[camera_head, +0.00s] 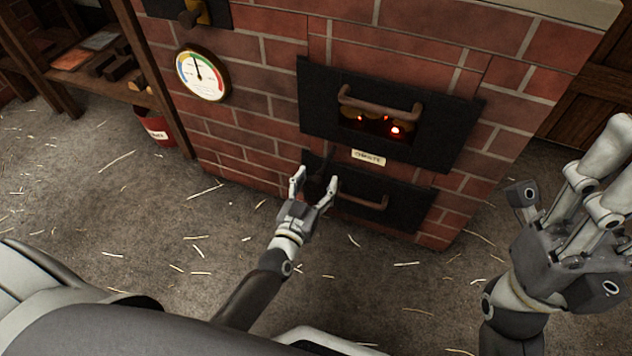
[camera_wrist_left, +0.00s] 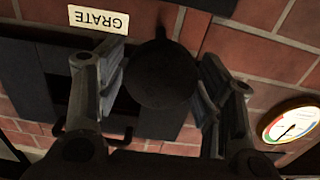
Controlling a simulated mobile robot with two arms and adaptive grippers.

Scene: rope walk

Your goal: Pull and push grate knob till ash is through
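The grate knob (camera_wrist_left: 163,75) is a dark round ball in the left wrist view, between the two fingers of my left gripper (camera_wrist_left: 160,88). Narrow gaps show on both sides, so the fingers look open around it, not clamped. In the head view my left gripper (camera_head: 313,187) is at the lower dark furnace door (camera_head: 405,205), left of its handle; the knob is mostly lost in shadow there. A cream label reading GRATE (camera_wrist_left: 99,18) appears upside down in the wrist view. My right gripper (camera_head: 565,215) is raised at the right, its finger gap unclear. No ash is visible.
The upper furnace door (camera_head: 437,141) has a bar handle (camera_head: 380,105) and glowing embers behind its opening. A round gauge (camera_head: 202,75) is on the brick wall. A wooden shelf and red bucket (camera_head: 152,128) stand at left. The straw-strewn floor is open.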

